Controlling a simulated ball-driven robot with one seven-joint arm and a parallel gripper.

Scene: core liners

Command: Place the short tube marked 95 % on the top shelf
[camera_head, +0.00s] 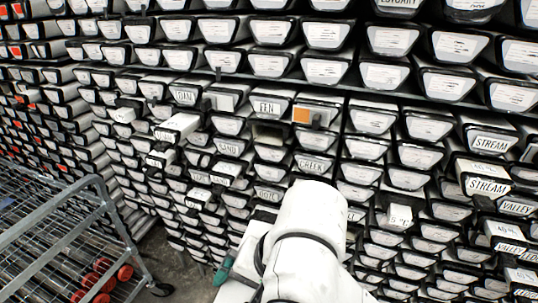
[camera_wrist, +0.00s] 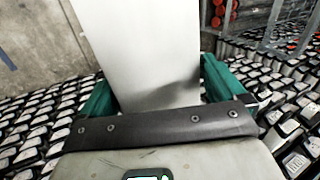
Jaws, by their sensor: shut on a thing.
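My gripper (camera_wrist: 155,88) has green fingers on both sides of a plain white piece (camera_wrist: 140,45), likely a short tube, and is shut on it. No marking shows on its visible face, so I cannot tell whether it reads 95 %. In the head view, a green finger (camera_head: 224,270) shows beside a white surface at the lower middle, left of my white arm. A short white piece with a partly readable percent label (camera_head: 400,217) sticks out of the rack right of my arm. I cannot tell which row is the top shelf; upper rows of liners (camera_head: 325,35) reach the picture's top edge.
Black-framed, white-faced liners fill the rack, some labelled, such as CREEK (camera_head: 313,166) and STREAM (camera_head: 488,187). Several short pieces protrude, including an orange-marked one (camera_head: 302,115). A grey wire cart (camera_head: 70,235) with red rolls (camera_head: 103,270) stands at left; a strip of floor (camera_head: 180,268) is bare.

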